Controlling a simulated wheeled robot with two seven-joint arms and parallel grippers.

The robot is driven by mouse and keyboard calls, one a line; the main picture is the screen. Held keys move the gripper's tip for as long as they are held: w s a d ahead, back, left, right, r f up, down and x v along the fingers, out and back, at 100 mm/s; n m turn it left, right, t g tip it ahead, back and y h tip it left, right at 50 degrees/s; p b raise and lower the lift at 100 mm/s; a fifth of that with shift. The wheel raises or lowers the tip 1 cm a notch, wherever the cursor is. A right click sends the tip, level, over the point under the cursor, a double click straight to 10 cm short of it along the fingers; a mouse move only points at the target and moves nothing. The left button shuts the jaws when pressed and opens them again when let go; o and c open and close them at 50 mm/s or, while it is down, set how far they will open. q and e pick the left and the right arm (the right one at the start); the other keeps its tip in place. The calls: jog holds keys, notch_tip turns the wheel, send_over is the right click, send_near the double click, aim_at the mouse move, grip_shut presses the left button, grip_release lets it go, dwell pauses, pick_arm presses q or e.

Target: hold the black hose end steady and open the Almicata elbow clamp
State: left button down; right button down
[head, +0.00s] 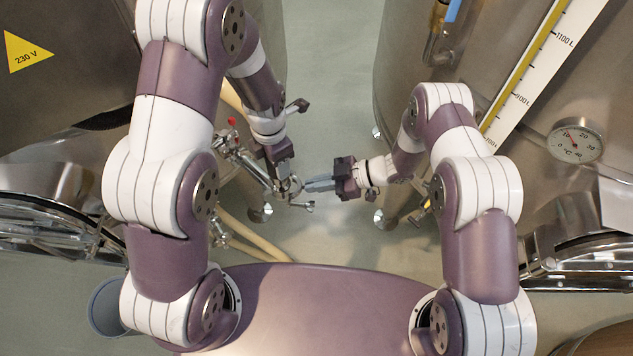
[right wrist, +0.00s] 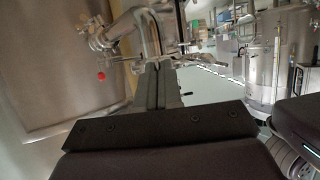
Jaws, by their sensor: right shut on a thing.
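A steel elbow fitting with its clamp (head: 295,190) sits between the two vats in the head view, at the end of a metal pipe. A small clamp handle (head: 306,206) sticks out below it. My right gripper (head: 309,186) reaches in from the right, its fingers shut on the clamp. The right wrist view shows these fingers (right wrist: 158,82) close together in front of the bent steel elbow (right wrist: 148,35). My left gripper (head: 280,178) is at the fitting's upper left, pointing down; its fingertips are partly hidden. I cannot make out the black hose end.
A valve with a red knob (head: 232,121) sits on the left vat's pipework. Pale hoses (head: 250,235) run along the floor below it. The right vat (head: 400,60) stands close to my right arm. The floor (head: 330,60) between the vats is clear.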

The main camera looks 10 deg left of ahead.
dwell(0.4)
jog(key=w+n+g, duration=0.1)
jog(key=n+g+h, duration=0.1)
jog(key=n+g, duration=0.1)
jog(key=w+n+g, duration=0.1)
jog(key=g, duration=0.1)
jog(key=shift+w+d, duration=0.35)
jog(key=c, duration=1.3)
grip_release()
jog(key=shift+h, duration=0.3)
jog(key=v, duration=1.2)
jog(key=shift+s+d, duration=0.1)
